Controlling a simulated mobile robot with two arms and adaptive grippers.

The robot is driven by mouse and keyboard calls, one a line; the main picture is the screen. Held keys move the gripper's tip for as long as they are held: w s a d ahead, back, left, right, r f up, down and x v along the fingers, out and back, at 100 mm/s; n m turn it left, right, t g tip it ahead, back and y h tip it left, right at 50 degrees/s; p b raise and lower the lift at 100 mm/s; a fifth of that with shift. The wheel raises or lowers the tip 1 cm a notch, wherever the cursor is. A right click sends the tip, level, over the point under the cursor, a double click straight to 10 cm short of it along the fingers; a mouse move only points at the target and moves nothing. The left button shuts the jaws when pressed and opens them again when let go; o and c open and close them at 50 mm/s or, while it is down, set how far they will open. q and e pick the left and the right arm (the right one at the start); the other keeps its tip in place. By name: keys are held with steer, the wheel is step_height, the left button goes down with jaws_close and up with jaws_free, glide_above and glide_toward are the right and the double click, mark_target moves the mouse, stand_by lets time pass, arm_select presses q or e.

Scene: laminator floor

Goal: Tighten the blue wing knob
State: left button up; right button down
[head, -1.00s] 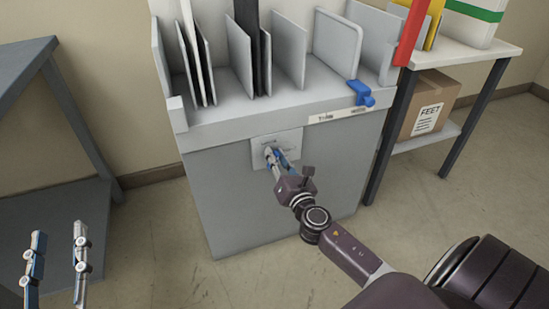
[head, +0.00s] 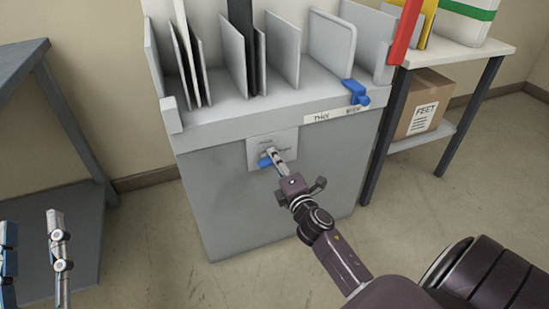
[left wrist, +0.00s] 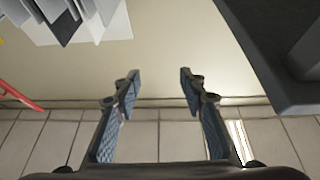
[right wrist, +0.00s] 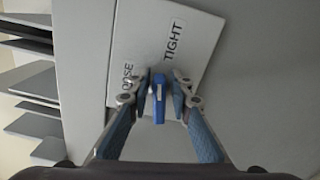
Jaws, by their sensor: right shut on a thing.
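The blue wing knob (right wrist: 158,88) sits on a pale plate (right wrist: 165,40) marked LOOSE and TIGHT. In the right wrist view it stands between the two fingertips of my right gripper (right wrist: 159,84), which is shut on it. In the head view the knob (head: 265,163) shows at the left of my right gripper (head: 271,154), whose fingers are seen nearly edge-on and partly cover the plate (head: 284,140). My left gripper (head: 32,226) is open and empty at the lower left, away from the cabinet; it also shows in the left wrist view (left wrist: 158,75).
The plate is on the front of a grey cabinet (head: 225,210) with upright dividers on top. A blue clip-like part (head: 356,93) sits on its upper front edge. A side table (head: 455,52) with a cardboard box (head: 422,103) stands right, a grey table (head: 20,60) left.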

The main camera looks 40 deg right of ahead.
steer(key=shift+a+f+m, duration=0.1)
steer(key=shift+f+m, duration=0.15)
steer(key=shift+m, duration=0.55)
arm_select(q)
steer(key=shift+w+a+f+g+y, duration=0.15)
steer(key=shift+w+f+g, duration=0.1)
steer(key=shift+f, duration=0.3)
steer(key=shift+w+d+f+g+y, duration=0.15)
steer(key=shift+w+f+g, duration=0.1)
steer(key=shift+f, duration=0.3)
arm_select(e)
steer(key=shift+f+m, duration=0.15)
steer(key=shift+m, duration=0.25)
arm_select(q)
steer(key=shift+a, duration=0.1)
arm_select(e)
steer(key=c, duration=2)
jaws_free()
steer(key=shift+o, duration=0.2)
steer(key=shift+s, duration=0.15)
arm_select(q)
steer(key=shift+r, duration=0.1)
arm_select(e)
steer(key=v, duration=1.1)
steer(key=shift+s, duration=0.35)
steer(key=shift+a, duration=0.1)
